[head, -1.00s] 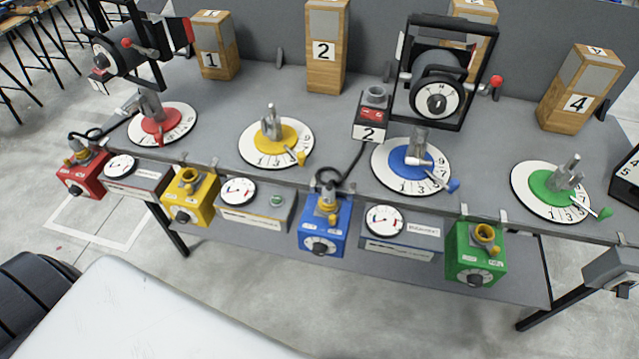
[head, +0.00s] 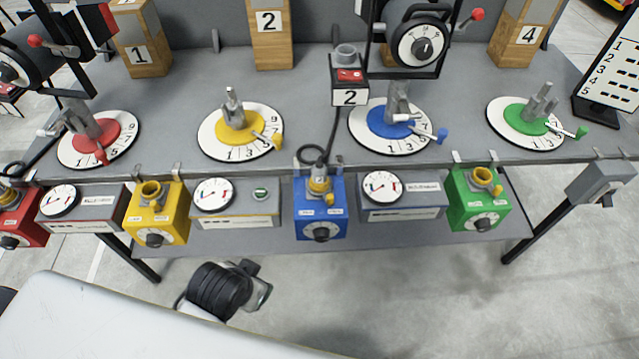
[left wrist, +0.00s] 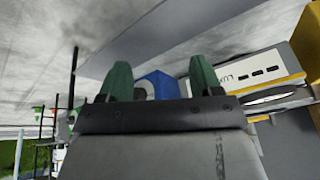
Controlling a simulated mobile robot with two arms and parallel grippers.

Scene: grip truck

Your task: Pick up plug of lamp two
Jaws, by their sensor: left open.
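A black cable (head: 334,118) runs from the box labelled 2 (head: 349,84), which has a red switch, over the table edge to the blue box (head: 336,215). A plug (head: 320,178) at the cable's end stands upright in the top of the blue box. My left gripper (head: 263,290) is low in front of the table, below and left of the blue box. In the left wrist view its two green fingers (left wrist: 160,80) are apart and empty, with the blue box (left wrist: 166,86) partly visible between and beyond them. The plug is not visible there. My right gripper is not in view.
A yellow box (head: 172,221) and a green box (head: 463,209) with yellow sockets hang along the table's front edge. Gauge panels (head: 240,211) hang between the boxes. Coloured dials (head: 240,130) stand on the tabletop. The floor before the table is clear right of the gripper.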

